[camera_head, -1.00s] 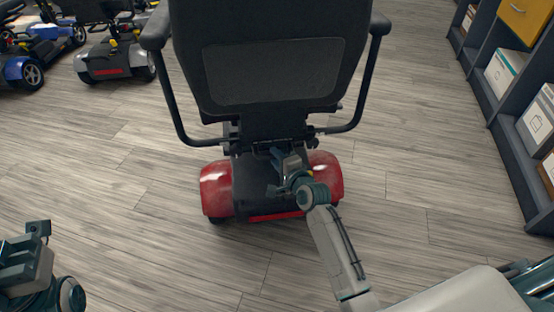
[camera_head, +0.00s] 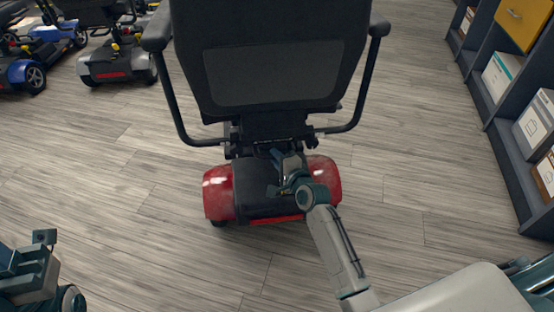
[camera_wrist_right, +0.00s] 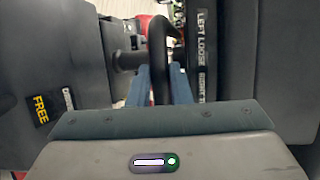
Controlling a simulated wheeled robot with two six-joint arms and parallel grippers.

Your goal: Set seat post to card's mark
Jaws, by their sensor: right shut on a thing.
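The scooter stands with its back to me; its black seat back (camera_head: 272,72) fills the upper middle of the head view. Below it are the seat's underside and a red rear body (camera_head: 218,192). The seat post is hidden behind the seat and my right arm. My right gripper (camera_head: 287,165) is under the seat's rear. In the right wrist view, its two blue fingers (camera_wrist_right: 160,88) are shut on a black lever (camera_wrist_right: 158,45). Labels there read "FREE" (camera_wrist_right: 40,108) and "LEFT LOOSE". My left gripper (camera_head: 28,268) is at the lower left, away from the scooter. No card is clearly visible.
A shelf unit (camera_head: 490,110) with boxes and a yellow drawer (camera_head: 526,20) stands on the right. Other scooters, one blue (camera_head: 22,72) and one grey (camera_head: 115,65), are parked at the upper left. The wooden floor (camera_head: 110,185) around the scooter is clear.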

